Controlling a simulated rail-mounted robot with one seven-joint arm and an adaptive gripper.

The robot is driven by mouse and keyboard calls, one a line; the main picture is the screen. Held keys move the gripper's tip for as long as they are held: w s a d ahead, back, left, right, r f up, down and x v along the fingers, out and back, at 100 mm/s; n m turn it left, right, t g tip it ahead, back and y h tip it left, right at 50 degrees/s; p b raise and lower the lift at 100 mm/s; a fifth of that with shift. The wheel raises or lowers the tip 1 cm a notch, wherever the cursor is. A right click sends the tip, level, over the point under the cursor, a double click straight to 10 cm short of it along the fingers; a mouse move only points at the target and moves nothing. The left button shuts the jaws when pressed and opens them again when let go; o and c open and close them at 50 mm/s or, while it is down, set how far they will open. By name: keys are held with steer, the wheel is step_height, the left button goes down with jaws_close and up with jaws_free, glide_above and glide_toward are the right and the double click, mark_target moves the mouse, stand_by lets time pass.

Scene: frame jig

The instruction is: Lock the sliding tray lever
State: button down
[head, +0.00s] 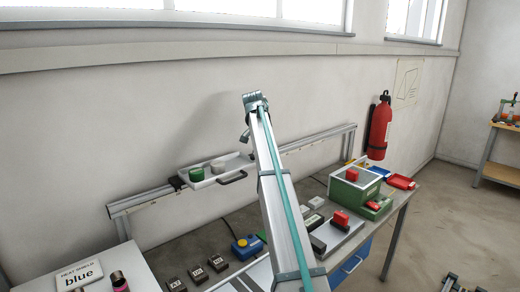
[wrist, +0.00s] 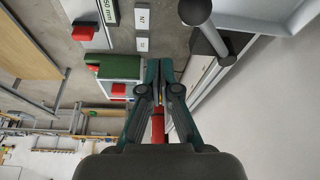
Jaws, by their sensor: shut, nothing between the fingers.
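The white tray (head: 221,177) sits on the wall-side rail (head: 150,196) in the head view, with a green and a whitish round piece in it and a dark handle at its front. In the wrist view a tray edge (wrist: 262,20) shows at the top right. A lever (wrist: 208,32) with a dark round knob and a metal rod stands beside it, against the rail. My gripper (wrist: 161,66) is shut and empty, below and left of the knob in the picture, apart from it. My arm crosses the head view; the lever cannot be made out there.
The bench below holds a blue box with a yellow knob (head: 247,246), several dark labelled blocks, and a green machine (head: 354,187) with red parts. A red fire extinguisher (head: 379,128) hangs on the wall.

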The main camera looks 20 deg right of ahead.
steer(key=w+a+r+b, duration=0.1)
steer(key=a+r+b, duration=0.1)
steer(key=r, duration=0.7)
steer(key=shift+w+a+r+b, duration=0.2)
steer(key=shift+w+a+b, duration=0.15)
steer(key=shift+a, duration=0.15)
